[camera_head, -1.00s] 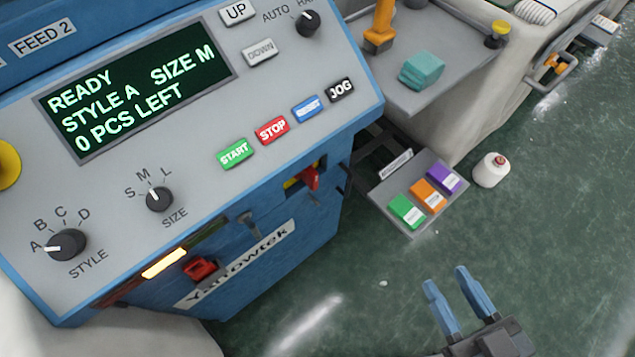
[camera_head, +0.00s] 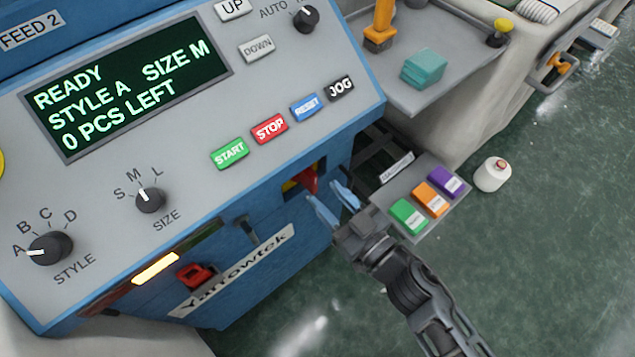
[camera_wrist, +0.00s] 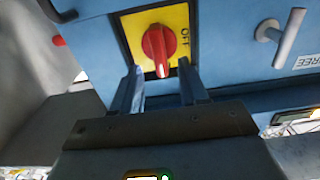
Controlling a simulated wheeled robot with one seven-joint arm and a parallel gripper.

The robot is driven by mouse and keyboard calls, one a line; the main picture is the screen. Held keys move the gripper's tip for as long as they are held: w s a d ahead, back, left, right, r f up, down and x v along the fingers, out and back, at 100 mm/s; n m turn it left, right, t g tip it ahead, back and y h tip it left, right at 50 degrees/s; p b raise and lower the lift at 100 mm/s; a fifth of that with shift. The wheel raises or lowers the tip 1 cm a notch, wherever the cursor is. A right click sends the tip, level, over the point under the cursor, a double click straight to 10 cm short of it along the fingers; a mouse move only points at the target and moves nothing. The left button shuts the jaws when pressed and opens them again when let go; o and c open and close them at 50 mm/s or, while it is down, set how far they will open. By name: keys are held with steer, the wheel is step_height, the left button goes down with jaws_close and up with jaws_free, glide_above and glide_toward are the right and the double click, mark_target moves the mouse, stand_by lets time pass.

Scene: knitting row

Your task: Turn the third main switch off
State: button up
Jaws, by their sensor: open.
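The main switch is a red rotary knob (camera_wrist: 158,45) on a yellow plate (camera_wrist: 178,18) marked OFF, on the blue machine front. In the wrist view its white pointer mark points down toward my gripper, and the word OFF is at the knob's right. In the head view the red knob (camera_head: 308,180) shows only partly, just below the console. My gripper (camera_head: 333,203) is open with its blue fingers close in front of the switch. In the wrist view the fingers (camera_wrist: 160,85) lie to either side below the knob, apart from it.
The console (camera_head: 190,160) overhangs the switch, with START, STOP, RESET and JOG buttons. A grey T-handle (camera_wrist: 280,38) stands out beside the switch plate. A red part (camera_head: 195,275) is on the machine front at left. A tray (camera_head: 413,232) with coloured boxes is at right.

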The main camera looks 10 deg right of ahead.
mark_target(315, 185)
steer(key=shift+x, duration=2)
steer(key=shift+c, duration=0.2)
jaws_close()
